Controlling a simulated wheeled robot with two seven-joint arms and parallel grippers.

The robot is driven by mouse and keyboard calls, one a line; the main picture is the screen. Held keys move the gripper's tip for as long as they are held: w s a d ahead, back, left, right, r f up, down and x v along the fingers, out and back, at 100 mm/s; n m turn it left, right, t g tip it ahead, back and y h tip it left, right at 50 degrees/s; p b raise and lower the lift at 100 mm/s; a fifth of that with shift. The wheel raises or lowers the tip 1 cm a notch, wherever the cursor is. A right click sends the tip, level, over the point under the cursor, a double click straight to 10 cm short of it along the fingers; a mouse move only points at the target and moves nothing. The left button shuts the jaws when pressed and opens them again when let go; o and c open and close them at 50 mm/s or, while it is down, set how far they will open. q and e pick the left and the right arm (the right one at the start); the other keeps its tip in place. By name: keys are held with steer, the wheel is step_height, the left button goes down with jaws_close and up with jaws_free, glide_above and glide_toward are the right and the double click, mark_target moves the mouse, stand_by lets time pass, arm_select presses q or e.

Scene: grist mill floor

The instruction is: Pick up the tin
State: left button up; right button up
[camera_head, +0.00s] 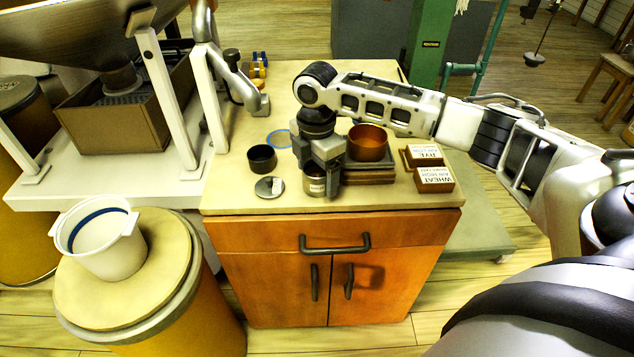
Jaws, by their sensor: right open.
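A small silvery tin (315,187) with a pale printed label stands on the wooden cabinet top (235,198), near its front edge. My right gripper (322,182) points down over the tin, with its fingers open on either side of it. The gripper hides the tin's upper part. I cannot tell whether either finger touches the tin. My left gripper does not show.
Labelled boxes (434,179) stand farther right. The front strip is clear.

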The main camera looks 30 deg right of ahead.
steer(key=shift+f, duration=0.8)
steer(key=c, duration=1.2)
steer(key=shift+c, duration=0.2)
steer(key=shift+r, duration=0.2)
